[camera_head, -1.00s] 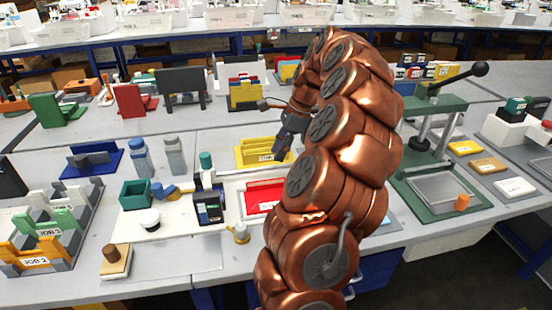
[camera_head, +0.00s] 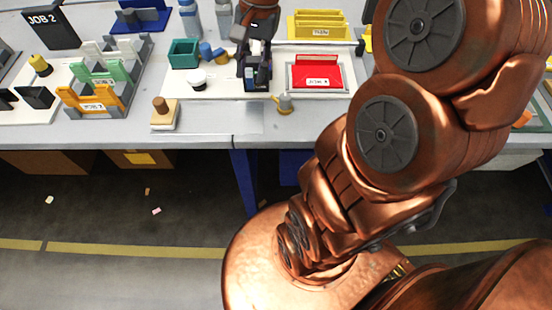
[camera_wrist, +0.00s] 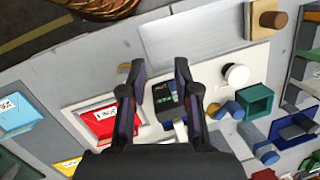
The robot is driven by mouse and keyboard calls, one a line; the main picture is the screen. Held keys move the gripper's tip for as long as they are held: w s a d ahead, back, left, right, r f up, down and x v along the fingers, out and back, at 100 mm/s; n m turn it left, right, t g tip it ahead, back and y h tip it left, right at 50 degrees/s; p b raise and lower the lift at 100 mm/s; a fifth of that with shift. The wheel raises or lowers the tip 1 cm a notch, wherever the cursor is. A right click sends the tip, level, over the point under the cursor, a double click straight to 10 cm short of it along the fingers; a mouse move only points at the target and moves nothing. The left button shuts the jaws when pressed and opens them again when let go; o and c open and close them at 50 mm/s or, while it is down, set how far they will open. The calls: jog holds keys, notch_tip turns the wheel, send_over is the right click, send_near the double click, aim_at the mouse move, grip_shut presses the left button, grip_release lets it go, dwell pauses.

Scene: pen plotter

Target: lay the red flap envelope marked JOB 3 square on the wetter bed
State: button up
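A red envelope (camera_head: 317,75) with a white label and a raised red strip at its back lies inside a grey-rimmed tray (camera_head: 289,86), roughly parallel to its edges. The label is too small to read. I cannot tell for certain whether this tray is the wetter bed. The red envelope also shows in the wrist view (camera_wrist: 102,124), left of my gripper. My gripper (camera_head: 255,80) is to the left of the tray in the head view, over a dark device with a screen (camera_wrist: 166,97). In the wrist view its fingers (camera_wrist: 158,75) are apart, with nothing held between them.
A white board (camera_head: 215,88) carries a teal box (camera_head: 184,53) and a white round knob (camera_head: 197,78). A small pale yellow-grey pot (camera_head: 284,103) stands in front of the tray. A rack of coloured holders (camera_head: 98,75) is at left. A yellow rack (camera_head: 318,27) stands behind.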

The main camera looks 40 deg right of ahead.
jog(key=s+a+f+n+h, duration=0.1)
jog(key=s+a+f+n, duration=0.1)
jog(key=s, duration=0.4)
jog(key=s+a+f+n+g, duration=0.1)
jog(key=s+a+f+n, duration=0.1)
jog(key=s, duration=0.4)
jog(key=s+a+f+n+h, duration=0.1)
jog(key=s+a+f+n, duration=0.2)
jog(key=s+n, duration=0.3)
jog(key=shift+a+g+h, duration=0.3)
jog(key=shift+a, duration=0.05)
jog(key=shift+f, duration=0.1)
